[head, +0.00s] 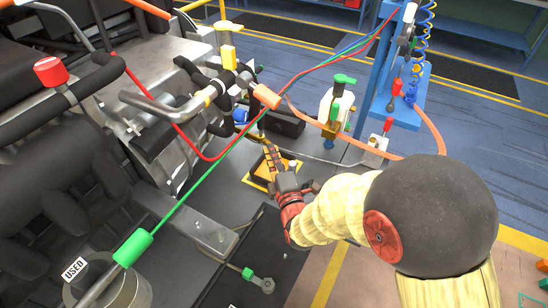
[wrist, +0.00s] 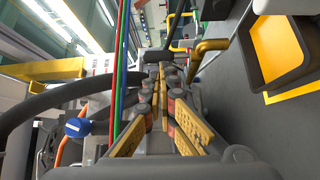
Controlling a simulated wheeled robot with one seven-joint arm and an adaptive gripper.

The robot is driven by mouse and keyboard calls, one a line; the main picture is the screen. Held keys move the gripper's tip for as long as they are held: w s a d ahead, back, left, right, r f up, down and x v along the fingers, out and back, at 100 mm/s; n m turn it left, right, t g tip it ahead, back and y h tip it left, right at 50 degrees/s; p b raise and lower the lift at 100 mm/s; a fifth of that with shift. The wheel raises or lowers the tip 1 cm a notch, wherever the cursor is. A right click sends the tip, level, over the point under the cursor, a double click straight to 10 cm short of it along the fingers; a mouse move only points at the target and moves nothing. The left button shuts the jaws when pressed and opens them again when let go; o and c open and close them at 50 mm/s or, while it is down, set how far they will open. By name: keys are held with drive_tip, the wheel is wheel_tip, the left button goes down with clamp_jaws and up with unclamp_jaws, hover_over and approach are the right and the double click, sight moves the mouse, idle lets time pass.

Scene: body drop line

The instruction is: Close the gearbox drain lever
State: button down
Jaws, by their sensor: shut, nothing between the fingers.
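Several valve handles show in the head view, and I cannot tell which one is the gearbox drain lever. A yellow handle (head: 229,58) stands upright on the engine pipework. A green-topped handle (head: 344,80) sits by a white bottle, and a small red one (head: 388,125) stands right of it. A blue part (head: 240,116) sits low beside the pipes; a blue knob (wrist: 77,127) shows at left in the wrist view. My gripper (head: 268,148) is shut and empty, pointing toward the pipework above a yellow tray. Its fingers (wrist: 160,85) are together in the wrist view.
Red and green hoses (head: 205,157) cross in front of the engine. A yellow tray (head: 257,182) lies beneath my gripper; it also shows in the wrist view (wrist: 282,45). A blue stand (head: 375,70) with coiled hose is behind. Open floor lies at right.

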sight(261, 126)
drive_tip(key=w, duration=0.2)
drive_tip(key=w+a+b, duration=0.1)
drive_tip(key=w, duration=0.2)
drive_tip(key=w+b, duration=0.1)
drive_tip(key=w, duration=0.2)
drive_tip(key=shift+w+a, duration=0.15)
drive_tip(key=shift+a, duration=0.25)
drive_tip(key=shift+w+a+r, duration=0.1)
drive_tip(key=shift+w, duration=0.25)
drive_tip(key=shift+w+a+r, duration=0.2)
drive_tip(key=shift+w, duration=0.2)
drive_tip(key=shift+f, duration=0.1)
drive_tip(key=shift+s+d+f, duration=0.1)
